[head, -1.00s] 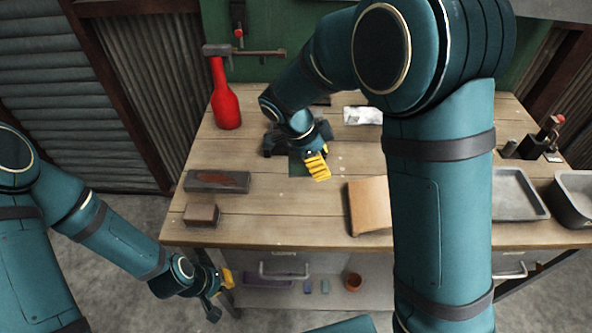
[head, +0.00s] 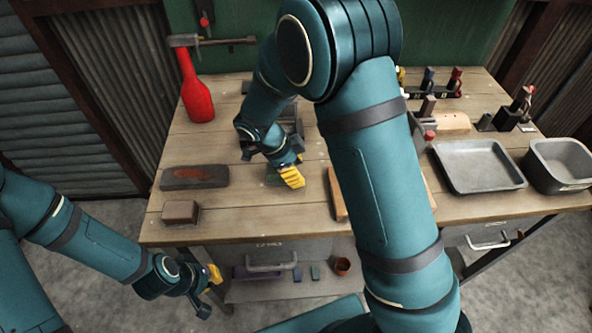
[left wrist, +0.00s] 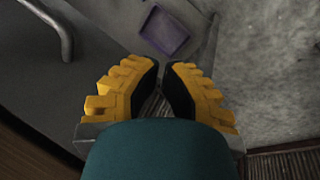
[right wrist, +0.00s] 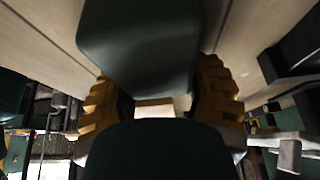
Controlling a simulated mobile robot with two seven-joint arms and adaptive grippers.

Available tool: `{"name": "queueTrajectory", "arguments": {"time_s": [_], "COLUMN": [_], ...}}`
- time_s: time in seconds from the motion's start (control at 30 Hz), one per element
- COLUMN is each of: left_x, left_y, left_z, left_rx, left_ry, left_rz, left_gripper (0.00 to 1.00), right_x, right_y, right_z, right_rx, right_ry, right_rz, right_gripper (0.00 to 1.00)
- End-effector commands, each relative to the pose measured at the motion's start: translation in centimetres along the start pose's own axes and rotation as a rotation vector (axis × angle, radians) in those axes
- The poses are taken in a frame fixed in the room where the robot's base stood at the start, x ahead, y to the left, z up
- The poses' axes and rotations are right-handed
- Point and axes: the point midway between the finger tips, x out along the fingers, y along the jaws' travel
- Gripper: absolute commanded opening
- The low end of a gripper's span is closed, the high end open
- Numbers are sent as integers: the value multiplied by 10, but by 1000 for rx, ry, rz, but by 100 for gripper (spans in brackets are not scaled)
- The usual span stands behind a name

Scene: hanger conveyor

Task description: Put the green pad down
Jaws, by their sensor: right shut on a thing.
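The green pad (head: 279,178) is a dark green block partly hidden under my right gripper in the head view. In the right wrist view the pad (right wrist: 140,45) sits between the fingers, and my right gripper (head: 287,174) is shut on it. It is low over the wooden workbench (head: 245,214); I cannot tell whether the pad touches the top. My left gripper (head: 205,290) hangs below the bench's front left edge. In the left wrist view its fingers (left wrist: 163,80) lean towards each other with nothing held; whether they are fully shut is unclear.
Left of the pad lie a dark stone (head: 195,177) and a small brown block (head: 180,213). A red bottle (head: 194,92) stands behind. A tan board (head: 337,195), partly behind my right arm, lies close right. Grey trays (head: 478,168) stand further right.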

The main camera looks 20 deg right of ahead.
Motion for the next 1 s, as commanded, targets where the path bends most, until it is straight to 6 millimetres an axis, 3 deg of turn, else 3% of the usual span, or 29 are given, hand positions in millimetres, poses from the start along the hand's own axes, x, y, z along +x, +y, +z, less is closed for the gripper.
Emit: {"name": "queueTrajectory", "arguments": {"time_s": [0.37,0.4,0.47,0.5,0.87,1.0], "left_x": [4,4,3,3,0,-2], "left_y": [-1,-2,-1,-1,0,1], "left_z": [1,2,2,2,0,-1], "left_rx": [1,1,1,1,1,0], "left_ry": [-3,-4,-3,-3,-2,2], "left_rz": [0,0,0,0,0,0], "left_gripper": [0,0,0,0,0,0], "right_x": [4,5,4,4,1,-14], "right_y": [0,0,0,0,0,-1], "right_z": [2,2,2,2,1,0], "right_rx": [0,0,0,0,0,0], "right_ry": [0,0,0,0,-1,-3], "right_rz": [-1,-1,0,0,0,-4], "right_gripper": [12,58,79,84,84,84]}}
